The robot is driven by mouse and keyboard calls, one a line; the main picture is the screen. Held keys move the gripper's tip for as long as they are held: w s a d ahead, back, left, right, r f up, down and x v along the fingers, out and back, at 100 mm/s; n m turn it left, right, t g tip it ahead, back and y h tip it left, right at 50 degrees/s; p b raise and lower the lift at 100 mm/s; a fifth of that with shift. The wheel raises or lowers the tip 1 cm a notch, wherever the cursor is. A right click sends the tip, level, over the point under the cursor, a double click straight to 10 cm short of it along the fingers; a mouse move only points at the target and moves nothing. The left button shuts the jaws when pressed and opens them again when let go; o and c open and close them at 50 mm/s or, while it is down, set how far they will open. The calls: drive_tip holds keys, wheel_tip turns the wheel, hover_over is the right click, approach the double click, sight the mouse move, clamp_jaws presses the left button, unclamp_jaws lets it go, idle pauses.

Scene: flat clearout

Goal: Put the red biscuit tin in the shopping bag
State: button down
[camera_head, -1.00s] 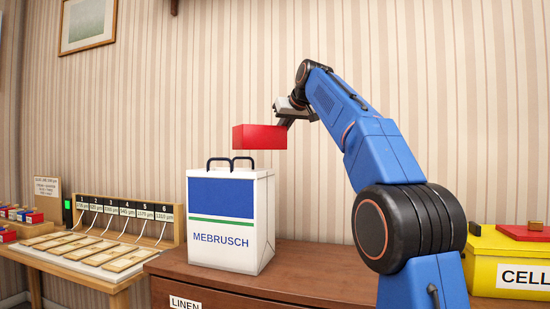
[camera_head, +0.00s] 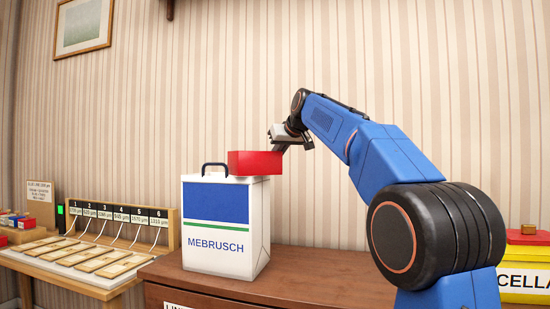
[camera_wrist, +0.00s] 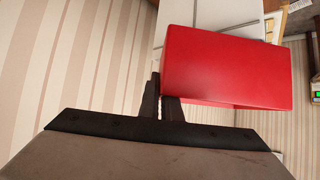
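The red biscuit tin (camera_head: 255,163) is at the top right of the white shopping bag (camera_head: 226,262), which is marked MEBRUSCH and stands upright on the brown dresser. The tin hides part of the bag's top and one handle; I cannot tell whether its underside is inside the opening. My gripper (camera_head: 281,147) holds the tin by its right end. In the wrist view, my gripper (camera_wrist: 163,95) is shut on an edge of the red tin (camera_wrist: 225,68), with the white bag (camera_wrist: 235,17) behind it.
A yellow box (camera_head: 522,265) with a red item on top stands at the far right. A side table (camera_head: 82,287) with several wooden plates and a numbered rack (camera_head: 120,222) is at the left. The dresser top (camera_head: 320,275) right of the bag is clear.

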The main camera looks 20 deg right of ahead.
drive_tip(key=shift+f, duration=0.15)
drive_tip(key=c, duration=2)
unclamp_jaws()
drive_tip(key=shift+r, duration=0.3)
drive_tip(key=v, duration=1.2)
drive_tip(key=shift+f, duration=0.15)
